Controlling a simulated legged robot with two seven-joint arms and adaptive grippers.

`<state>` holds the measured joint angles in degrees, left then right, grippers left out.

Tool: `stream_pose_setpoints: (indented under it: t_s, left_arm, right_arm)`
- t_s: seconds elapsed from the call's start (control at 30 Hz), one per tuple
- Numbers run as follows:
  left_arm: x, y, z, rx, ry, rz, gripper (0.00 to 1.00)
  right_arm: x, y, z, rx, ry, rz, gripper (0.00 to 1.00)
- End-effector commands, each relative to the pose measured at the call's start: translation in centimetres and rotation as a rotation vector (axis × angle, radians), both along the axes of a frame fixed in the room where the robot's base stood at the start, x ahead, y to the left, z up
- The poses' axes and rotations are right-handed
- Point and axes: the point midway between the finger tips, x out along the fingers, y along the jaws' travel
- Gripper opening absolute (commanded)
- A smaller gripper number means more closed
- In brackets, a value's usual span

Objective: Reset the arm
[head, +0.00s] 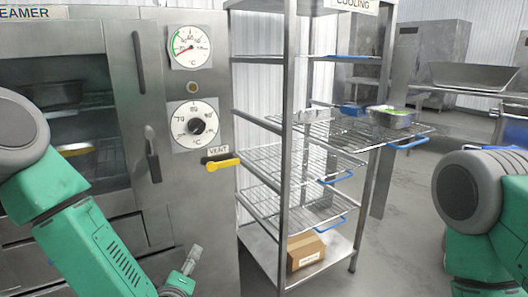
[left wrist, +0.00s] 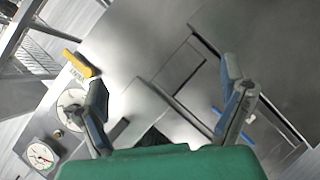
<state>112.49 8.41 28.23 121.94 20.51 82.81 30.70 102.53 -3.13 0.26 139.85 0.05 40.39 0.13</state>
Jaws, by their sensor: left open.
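My left arm comes in from the left in the head view. Its gripper (head: 188,262) is low in front of the steamer's steel front, partly cut off by the bottom edge. In the left wrist view my left gripper (left wrist: 165,82) has its two fingers spread wide with nothing between them. Bare steel panels show behind the fingers. My right arm shows at the right edge of the head view; its gripper is out of the picture.
The steamer (head: 128,110) has dials and a yellow vent lever (head: 223,163). Right of it stands the cooling rack (head: 287,150) with wire shelves. A metal pan (head: 390,118) sits on a shelf sticking out right. A cardboard box (head: 306,251) sits at the rack's bottom.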

Motion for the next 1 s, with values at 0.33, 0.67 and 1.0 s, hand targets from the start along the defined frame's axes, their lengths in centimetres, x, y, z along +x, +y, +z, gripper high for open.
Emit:
stream_pose_setpoints:
  t_s: [0.33,0.67,1.0]
  left_arm:
    - [-20.1,3.7,-16.4,0.444,0.71,-0.663,0.91]
    - [-32.3,8.9,-18.5,0.582,1.072,-1.01,0.91]
    - [-32.8,9.1,-18.5,0.586,1.087,-1.025,0.91]
  right_arm:
    - [0.0,0.0,0.0,0.0,0.0,0.0,0.6]
    - [0.0,0.0,0.0,0.0,0.0,0.0,0.6]
    - [0.0,0.0,0.0,0.0,0.0,0.0,0.6]
